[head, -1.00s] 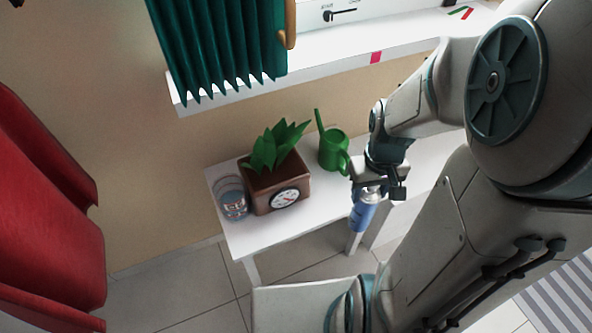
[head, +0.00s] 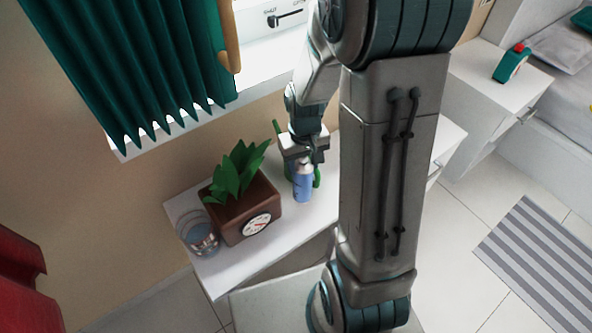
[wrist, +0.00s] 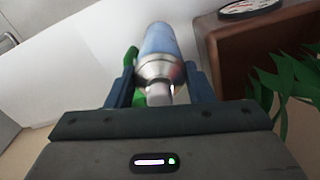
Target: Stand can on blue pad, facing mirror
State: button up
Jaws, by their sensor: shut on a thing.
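A blue can (head: 303,185) with a silver shoulder and pale nozzle hangs roughly upright below my gripper (head: 305,160), above the white table. In the wrist view, the can (wrist: 160,42) has its nozzle end towards the camera, and the fingers of my gripper (wrist: 163,82) are shut on it near the top. I cannot tell whether its base touches the table. No blue pad and no mirror show in any view.
A brown planter (head: 245,213) with a clock face stands left of the can on the white table (head: 240,262). A clear glass (head: 198,236) stands further left. A green watering can (head: 318,176) is partly hidden behind the held can. A teal curtain (head: 140,60) hangs above.

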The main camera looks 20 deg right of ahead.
jog(key=shift+w+a+f, duration=0.25)
jog(key=shift+w+f, duration=0.1)
jog(key=shift+w, duration=0.2)
jog(key=shift+w+a+f, duration=0.2)
jog(key=shift+w+f, duration=0.15)
jog(key=shift+w, duration=0.2)
jog(key=shift+f, duration=2)
jog(key=shift+b, duration=0.35)
jog(key=shift+f, duration=0.25)
jog(key=o, duration=1.5)
jog(key=shift+r, duration=0.1)
jog(key=shift+c, duration=0.2)
jog(key=shift+r, duration=0.1)
